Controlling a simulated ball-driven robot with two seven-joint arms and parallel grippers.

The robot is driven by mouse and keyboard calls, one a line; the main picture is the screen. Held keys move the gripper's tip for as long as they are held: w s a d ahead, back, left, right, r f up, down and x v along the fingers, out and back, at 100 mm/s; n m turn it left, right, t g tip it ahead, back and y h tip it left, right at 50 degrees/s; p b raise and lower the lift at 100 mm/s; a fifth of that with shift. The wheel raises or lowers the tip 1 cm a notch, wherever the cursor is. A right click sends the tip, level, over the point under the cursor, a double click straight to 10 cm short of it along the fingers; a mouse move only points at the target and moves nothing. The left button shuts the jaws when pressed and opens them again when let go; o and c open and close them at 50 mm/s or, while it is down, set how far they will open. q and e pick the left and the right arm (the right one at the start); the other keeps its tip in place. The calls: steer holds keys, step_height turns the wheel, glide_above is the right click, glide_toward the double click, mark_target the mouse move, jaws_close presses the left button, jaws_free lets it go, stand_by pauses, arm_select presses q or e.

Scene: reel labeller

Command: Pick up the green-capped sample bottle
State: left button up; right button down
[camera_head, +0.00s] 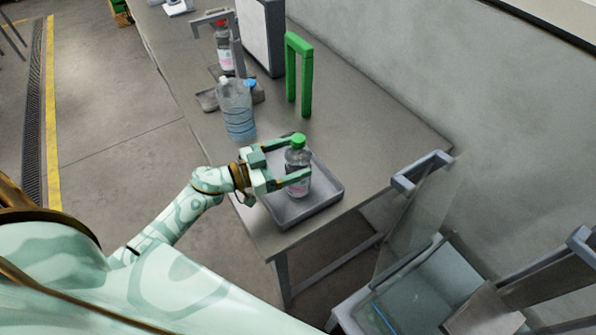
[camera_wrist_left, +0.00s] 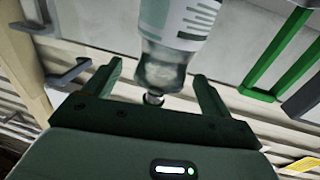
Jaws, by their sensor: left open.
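The green-capped sample bottle (camera_head: 297,167) stands upright in a shallow grey tray (camera_head: 333,196) at the table's near end. It is clear, with a pink-and-white label. My left gripper (camera_head: 300,157) comes in from the left, open, with one finger on each side of the bottle's upper part. I cannot tell whether a finger touches it. My right gripper is not in view.
A large clear bottle (camera_head: 237,108) stands behind the tray, left of a green arch (camera_head: 305,75). A red-capped bottle (camera_head: 224,50) and a white-and-grey box (camera_head: 262,35) are farther back. A grey machine with a clear panel (camera_head: 415,220) stands at the right. The table right of the arch is clear.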

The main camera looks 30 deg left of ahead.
mark_target(307, 152)
arm_select(q)
steer(key=x, duration=0.4)
steer(key=shift+w+d, duration=0.1)
steer(key=shift+w, duration=0.05)
steer(key=c, duration=1.5)
jaws_close()
steer(key=shift+r, duration=0.15)
